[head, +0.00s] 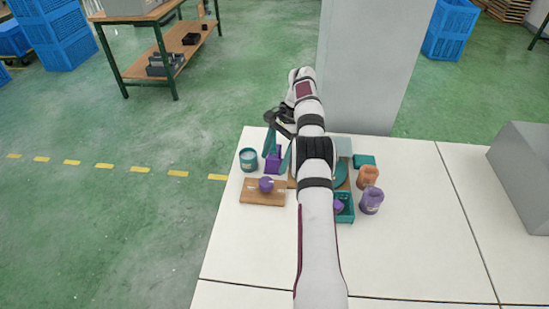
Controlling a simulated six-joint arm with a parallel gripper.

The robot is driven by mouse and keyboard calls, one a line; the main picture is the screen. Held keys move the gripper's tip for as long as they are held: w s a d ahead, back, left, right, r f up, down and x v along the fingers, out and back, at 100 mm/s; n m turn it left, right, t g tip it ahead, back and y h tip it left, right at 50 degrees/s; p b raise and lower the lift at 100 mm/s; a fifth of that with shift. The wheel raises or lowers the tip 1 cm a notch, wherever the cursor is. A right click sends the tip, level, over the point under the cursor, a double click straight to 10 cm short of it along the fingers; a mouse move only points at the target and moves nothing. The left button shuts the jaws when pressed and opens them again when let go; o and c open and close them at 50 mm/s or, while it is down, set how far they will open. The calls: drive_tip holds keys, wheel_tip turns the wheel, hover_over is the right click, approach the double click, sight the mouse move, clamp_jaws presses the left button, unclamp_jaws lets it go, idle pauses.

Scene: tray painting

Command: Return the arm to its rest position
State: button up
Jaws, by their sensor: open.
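My arm stretches from the bottom middle of the head view over the white table (400,250). A teal cup (249,158) stands to the left of the gripper. My arm hides part of the teal things behind it.
A wooden board (258,196) with a purple round piece (266,184) lies in front of the gripper. A teal crate (347,215), an orange jar (367,177) and a purple jar (371,201) are right of my arm. A grey box (524,170) stands far right. The table's front right is clear.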

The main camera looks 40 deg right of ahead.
idle(0.3)
drive_tip(key=s+a+r+n+h, duration=0.1)
drive_tip(key=s+a+r+n, duration=0.25)
drive_tip(key=a+r, duration=0.55)
drive_tip(key=s+a+r+n, duration=0.35)
drive_tip(key=a+r, duration=0.35)
drive_tip(key=a, duration=0.5)
drive_tip(key=s+a+f+n, duration=0.1)
drive_tip(key=s+a, duration=0.2)
drive_tip(key=s, duration=0.5)
drive_tip(key=s+a+f+n+h, duration=0.1)
drive_tip(key=s+a, duration=0.3)
drive_tip(key=s, duration=0.4)
drive_tip(key=s+a+f+n, duration=0.2)
drive_tip(key=s+a+n, duration=0.1)
drive_tip(key=s, duration=0.5)
drive_tip(key=shift+a+f+h, duration=0.3)
drive_tip(key=shift+a+f, duration=0.05)
